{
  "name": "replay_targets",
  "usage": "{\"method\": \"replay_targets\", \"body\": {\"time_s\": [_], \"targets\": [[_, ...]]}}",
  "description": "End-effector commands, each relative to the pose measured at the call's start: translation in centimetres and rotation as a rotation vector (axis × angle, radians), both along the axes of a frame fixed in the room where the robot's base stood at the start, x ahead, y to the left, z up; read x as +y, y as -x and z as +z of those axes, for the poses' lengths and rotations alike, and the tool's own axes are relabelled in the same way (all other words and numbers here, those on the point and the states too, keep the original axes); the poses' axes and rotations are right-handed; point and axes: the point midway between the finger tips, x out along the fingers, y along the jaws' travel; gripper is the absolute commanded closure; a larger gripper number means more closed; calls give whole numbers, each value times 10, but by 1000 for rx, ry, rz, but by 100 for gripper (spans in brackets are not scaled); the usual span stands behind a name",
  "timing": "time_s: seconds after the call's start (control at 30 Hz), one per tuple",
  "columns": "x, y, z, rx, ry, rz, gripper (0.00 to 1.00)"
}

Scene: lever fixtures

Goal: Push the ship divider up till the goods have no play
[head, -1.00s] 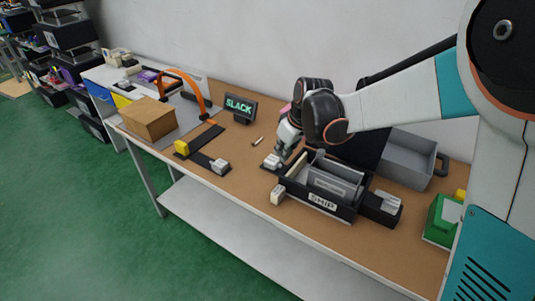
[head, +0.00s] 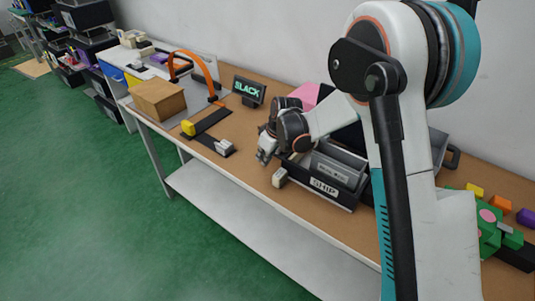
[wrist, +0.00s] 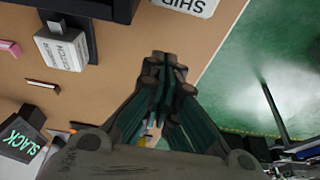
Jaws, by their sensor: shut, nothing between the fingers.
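The black ship box (head: 322,188) stands on the workbench, with a white SHIP label on its front. A grey divider panel (head: 333,170) stands inside it; any gap to the goods is too small to tell. My gripper (head: 262,158) is shut and empty, left of the box near its front corner. In the wrist view the fingertips (wrist: 163,60) are together above the brown bench, apart from the box wall (wrist: 105,9). A light grey lettered block (wrist: 62,48) sits on a black strip beside the box. The display (head: 248,91) reads SLACK.
A small off-white block (head: 279,177) is at the bench's front edge by the box. Left are a black strip with a yellow knob (head: 187,128), a cardboard box (head: 158,99) and an orange arch (head: 197,66). A green fixture (head: 490,235) is at the right.

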Motion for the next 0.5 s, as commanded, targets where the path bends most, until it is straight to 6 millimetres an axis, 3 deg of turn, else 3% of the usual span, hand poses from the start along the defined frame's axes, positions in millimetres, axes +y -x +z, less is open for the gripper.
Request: {"method": "replay_targets", "body": {"time_s": [0.1,0.3,0.5], "targets": [[3,-2,-19,0,0,-1,100],[-20,15,-15,0,0,-2,100],[-27,21,-14,0,0,-1,100]]}}
